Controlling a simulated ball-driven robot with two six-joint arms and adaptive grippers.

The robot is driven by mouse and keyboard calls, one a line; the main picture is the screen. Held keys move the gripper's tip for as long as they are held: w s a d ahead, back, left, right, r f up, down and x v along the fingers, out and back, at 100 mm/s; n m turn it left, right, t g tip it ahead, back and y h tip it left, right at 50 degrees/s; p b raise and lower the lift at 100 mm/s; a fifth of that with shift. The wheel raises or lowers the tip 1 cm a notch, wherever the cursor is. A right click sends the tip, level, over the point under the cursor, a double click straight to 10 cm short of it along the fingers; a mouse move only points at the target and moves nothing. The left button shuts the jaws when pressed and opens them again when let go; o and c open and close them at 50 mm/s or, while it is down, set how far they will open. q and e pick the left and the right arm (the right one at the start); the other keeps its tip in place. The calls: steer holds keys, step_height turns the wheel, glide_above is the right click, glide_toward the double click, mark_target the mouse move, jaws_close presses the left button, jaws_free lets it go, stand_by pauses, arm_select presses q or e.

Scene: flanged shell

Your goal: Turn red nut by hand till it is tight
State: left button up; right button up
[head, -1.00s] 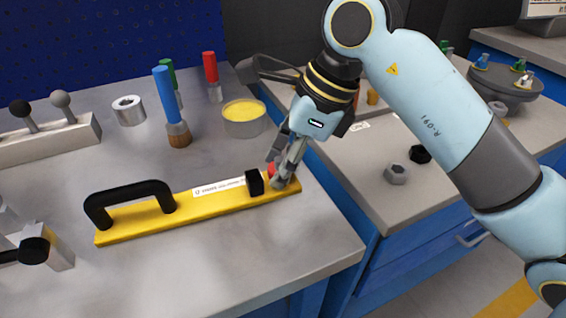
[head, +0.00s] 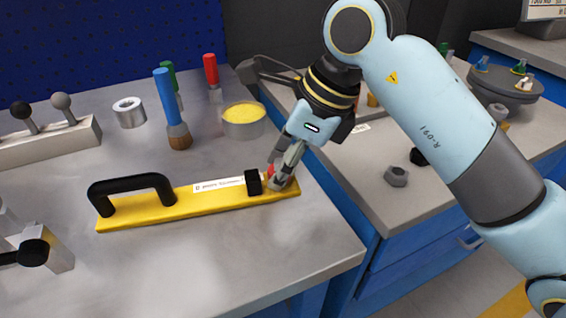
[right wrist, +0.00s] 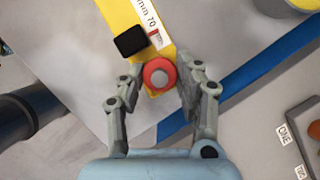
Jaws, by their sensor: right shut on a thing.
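The red nut (right wrist: 150,68) sits at the end of a yellow bar (right wrist: 122,14), around a grey round stud end (right wrist: 159,76). In the head view only a little red of the nut (head: 270,171) shows behind my fingers, at the right end of the yellow bar (head: 215,205). My right gripper (right wrist: 160,76) is shut on the red nut, with one finger on each side of it. It also shows in the head view (head: 279,174), reaching down from the upper right. My left gripper is not in view.
A black block (head: 254,182) on the bar stands close to my fingers. A black handle (head: 130,190) is at its left end. A yellow-filled tin (head: 244,121) and a brush (head: 178,135) stand behind. The bench in front of the bar is clear.

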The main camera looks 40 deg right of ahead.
stand_by(0.6)
steer(key=o, duration=1.2)
steer(key=shift+c, duration=0.2)
steer(key=shift+r, duration=0.1)
steer(key=v, duration=1.1)
steer(key=shift+s+d+r, duration=0.15)
steer(key=shift+d+r, duration=0.05)
steer(key=shift+r, duration=0.15)
